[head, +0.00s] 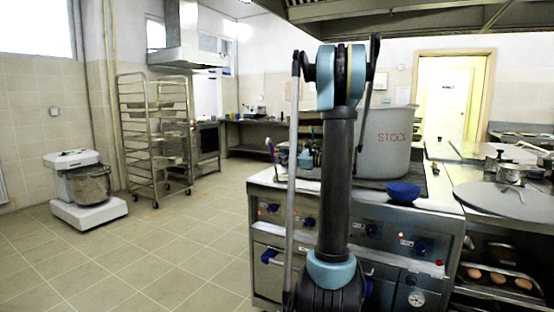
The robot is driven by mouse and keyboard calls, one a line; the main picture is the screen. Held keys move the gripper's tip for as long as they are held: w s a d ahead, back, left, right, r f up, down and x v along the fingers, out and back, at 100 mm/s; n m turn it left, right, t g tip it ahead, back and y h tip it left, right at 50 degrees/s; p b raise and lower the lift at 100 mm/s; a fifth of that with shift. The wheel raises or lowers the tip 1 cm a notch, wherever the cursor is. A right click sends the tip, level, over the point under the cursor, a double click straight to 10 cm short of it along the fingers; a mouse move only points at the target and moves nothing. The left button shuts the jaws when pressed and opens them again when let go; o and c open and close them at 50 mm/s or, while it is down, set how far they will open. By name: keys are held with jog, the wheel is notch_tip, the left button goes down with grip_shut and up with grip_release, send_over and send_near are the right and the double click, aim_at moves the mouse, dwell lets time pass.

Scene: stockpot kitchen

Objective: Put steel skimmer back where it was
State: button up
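A large grey stockpot (392,150) with red lettering stands on the cooking range (405,205), partly hidden by my upright arm. A long thin grey rod (292,180) runs upright just left of my arm, from near its top joint down to the lower picture. I cannot tell whether it is the steel skimmer's handle. A dark thin bar (370,85) slants down right of the arm in front of the pot. I cannot make out a skimmer head. My gripper is not visible.
A blue bowl (403,191) sits at the range's front edge. Utensils in a holder (306,157) stand left of my arm. A round grey lid or tray (505,201) lies on the right counter. A rack (155,135) and mixer (86,188) stand left; the tiled floor between is clear.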

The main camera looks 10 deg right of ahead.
jog(key=v, duration=0.8)
jog(key=s+a+f+n+g+h, duration=0.3)
jog(key=s+a+f+n, duration=0.3)
jog(key=s, duration=0.4)
jog(key=s+a+f+n+g+h, duration=0.3)
jog(key=s+a+f+n, duration=0.2)
jog(key=s+a, duration=0.4)
jog(key=s+d+f+n+h, duration=0.3)
jog(key=s+f, duration=0.1)
jog(key=s, duration=0.3)
jog(key=s+d+f+n+g+h, duration=0.1)
jog(key=s+d+f+n+h, duration=0.1)
jog(key=s+d+f+n, duration=0.1)
jog(key=s+d+f+n+g+h, duration=0.1)
jog(key=s+d+f+n+h, duration=0.2)
jog(key=s+f, duration=0.3)
jog(key=shift+s+d+f+n+h, duration=0.25)
jog(key=shift+s+n, duration=0.65)
jog(key=shift+s, duration=1.4)
